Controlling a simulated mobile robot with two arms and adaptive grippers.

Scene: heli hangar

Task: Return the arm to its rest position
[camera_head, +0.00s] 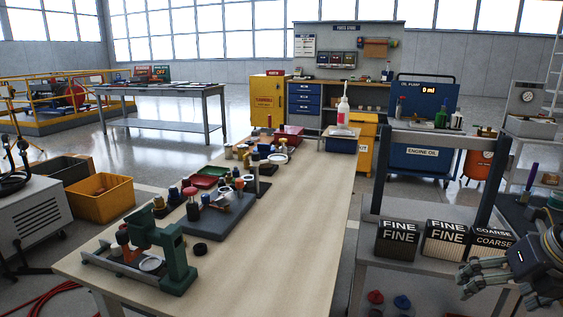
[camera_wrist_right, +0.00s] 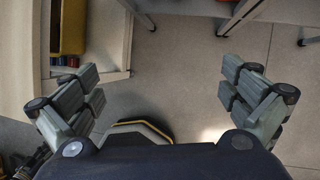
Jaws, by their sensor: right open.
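My right gripper (camera_head: 468,281) shows at the lower right edge of the head view, beside the grey cart with the sanding blocks. In the right wrist view my right gripper (camera_wrist_right: 160,82) has its two fingers spread wide, with nothing between them. Below it that view shows bare floor (camera_wrist_right: 180,65). My left gripper is not in the head view.
Black boxes marked FINE (camera_head: 443,238) and COARSE (camera_head: 488,243) stand on the grey cart (camera_head: 400,276), close to my right gripper. A long workbench (camera_head: 290,235) holds a green press (camera_head: 175,257) and small parts. A blue engine oil cabinet (camera_head: 421,157) stands behind.

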